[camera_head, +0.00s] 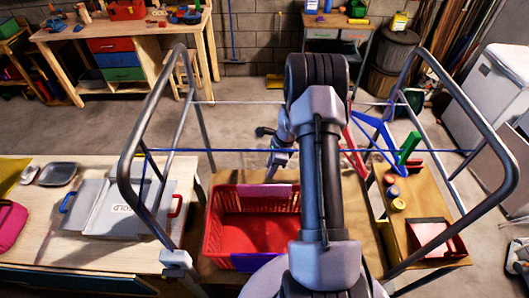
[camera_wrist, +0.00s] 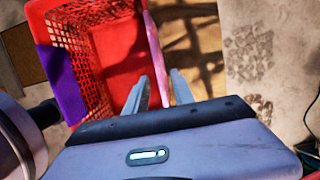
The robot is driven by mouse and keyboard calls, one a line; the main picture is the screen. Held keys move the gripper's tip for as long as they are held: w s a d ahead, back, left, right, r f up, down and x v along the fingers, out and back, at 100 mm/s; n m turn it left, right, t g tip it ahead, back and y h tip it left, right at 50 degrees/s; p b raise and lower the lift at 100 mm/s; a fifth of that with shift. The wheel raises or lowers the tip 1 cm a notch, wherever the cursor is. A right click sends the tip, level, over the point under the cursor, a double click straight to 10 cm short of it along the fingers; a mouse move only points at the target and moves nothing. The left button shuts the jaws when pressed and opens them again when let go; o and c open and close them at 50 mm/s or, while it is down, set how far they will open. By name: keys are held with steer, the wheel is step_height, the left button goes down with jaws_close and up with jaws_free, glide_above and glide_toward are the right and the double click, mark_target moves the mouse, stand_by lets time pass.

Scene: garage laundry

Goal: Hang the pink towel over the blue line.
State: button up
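The pink towel (camera_head: 268,190) hangs over the far rim of the red basket (camera_head: 211,240). In the wrist view the pink towel (camera_wrist: 153,45) shows edge-on as a narrow strip at the basket's rim. My gripper (camera_wrist: 160,88) is open, with its two fingers on either side of the strip's lower end; I cannot tell whether they touch it. The blue line (camera_head: 230,150) runs between the metal side frames, beyond the basket and partly hidden by my arm. My fingertips are not clear in the head view.
A purple cloth (camera_head: 258,262) hangs on the basket's near rim. A paler line (camera_head: 240,102) runs farther back.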

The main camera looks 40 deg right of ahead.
mark_target(264, 185)
steer(key=shift+s+a+f+b, duration=0.15)
steer(key=shift+s+f+b, duration=0.1)
steer(key=shift+f, duration=0.2)
steer(key=shift+s+a+f+b, duration=0.1)
steer(key=shift+f+b, duration=0.15)
steer(key=shift+f, duration=0.15)
steer(key=b+x, duration=0.6)
steer(key=x, duration=0.3)
steer(key=shift+w+a+f+b, duration=0.1)
steer(key=shift+w+f+b, duration=0.15)
steer(key=shift+f+b, duration=0.1)
steer(key=shift+r, duration=0.1)
jaws_close()
